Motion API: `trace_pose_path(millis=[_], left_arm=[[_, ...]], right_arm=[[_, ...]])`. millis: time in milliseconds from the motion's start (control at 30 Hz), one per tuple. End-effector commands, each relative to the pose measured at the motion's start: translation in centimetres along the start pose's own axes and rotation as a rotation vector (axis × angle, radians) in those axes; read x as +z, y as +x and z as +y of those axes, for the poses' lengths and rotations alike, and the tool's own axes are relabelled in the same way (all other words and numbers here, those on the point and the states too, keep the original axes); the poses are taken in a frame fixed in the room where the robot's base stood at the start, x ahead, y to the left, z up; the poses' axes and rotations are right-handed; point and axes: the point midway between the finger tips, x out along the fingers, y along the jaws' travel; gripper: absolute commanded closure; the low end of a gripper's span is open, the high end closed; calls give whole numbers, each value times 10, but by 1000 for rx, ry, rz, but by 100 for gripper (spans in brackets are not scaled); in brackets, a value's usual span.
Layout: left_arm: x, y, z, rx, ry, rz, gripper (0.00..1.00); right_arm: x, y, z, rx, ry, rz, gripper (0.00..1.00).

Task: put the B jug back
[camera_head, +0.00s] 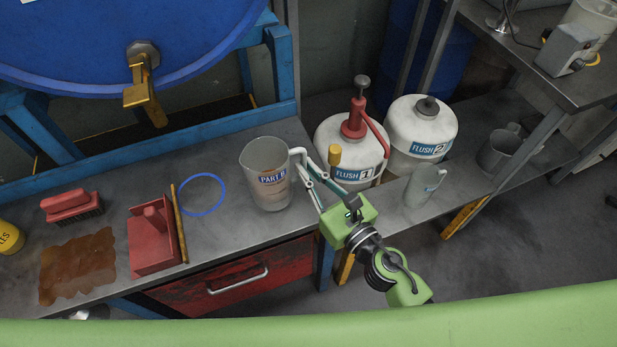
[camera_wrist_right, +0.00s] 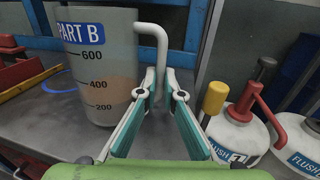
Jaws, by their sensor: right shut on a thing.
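The B jug (camera_head: 265,185) is a grey translucent measuring jug with a blue PART B label and a white handle. It is upright at the right end of the bench; I cannot tell whether its base touches the top. It also shows in the right wrist view (camera_wrist_right: 95,65), with a brownish content low inside. My right gripper (camera_head: 305,168) is shut on the handle, to the right of the jug; its fingers (camera_wrist_right: 160,82) hide the handle's lower part. A blue ring (camera_head: 182,190) lies flat on the bench left of the jug. My left gripper is out of view.
A red tray (camera_head: 150,255), a yellow-brown stick (camera_head: 179,225), a red brush (camera_head: 70,203) and a brown spill (camera_head: 80,267) are on the bench's left. FLUSH 1 (camera_head: 335,140) and FLUSH 2 (camera_head: 420,125) containers stand right of the bench. Another jug (camera_head: 420,188) stands near them.

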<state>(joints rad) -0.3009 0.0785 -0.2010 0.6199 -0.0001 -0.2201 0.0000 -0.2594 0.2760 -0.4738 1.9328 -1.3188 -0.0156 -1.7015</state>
Motion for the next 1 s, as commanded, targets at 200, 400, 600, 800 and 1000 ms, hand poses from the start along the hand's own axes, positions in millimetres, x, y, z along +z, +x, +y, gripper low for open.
trace_pose_path(millis=[200, 400, 600, 800, 1000], left_arm=[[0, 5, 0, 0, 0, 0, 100], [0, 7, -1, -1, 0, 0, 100], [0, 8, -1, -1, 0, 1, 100], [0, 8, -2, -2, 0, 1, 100], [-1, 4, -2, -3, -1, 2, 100]], right_arm=[[-5, 0, 0, 0, 1, -3, 100], [-7, 0, 0, 0, 1, -3, 100], [-9, 0, 0, 0, 0, 0, 76], [-9, 0, 0, 0, 0, 0, 76], [-5, 0, 0, 0, 0, 0, 76]])
